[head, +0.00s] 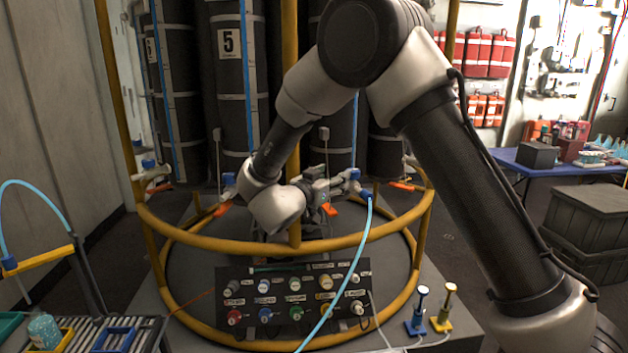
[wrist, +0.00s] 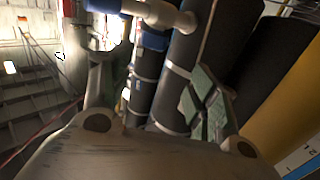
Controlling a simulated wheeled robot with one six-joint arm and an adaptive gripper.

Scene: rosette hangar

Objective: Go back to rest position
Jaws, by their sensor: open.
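My arm reaches from the right across the head view, bent over the yellow ring rail. My gripper (head: 338,184) is above the rail, in front of the dark cylinders, close to a white fitting with a blue end (head: 366,193); I cannot tell whether they touch. In the wrist view, my gripper (wrist: 152,92) has its two fingers spread apart, with nothing visible held between them. A white pipe fitting (wrist: 168,16) with blue parts lies just beyond the fingers at the top.
A control panel (head: 292,300) with coloured knobs sits below, crossed by a light blue hose (head: 345,270). A roller table (head: 125,330) stands at left, a blue table (head: 515,160) and dark crates (head: 590,220) at right.

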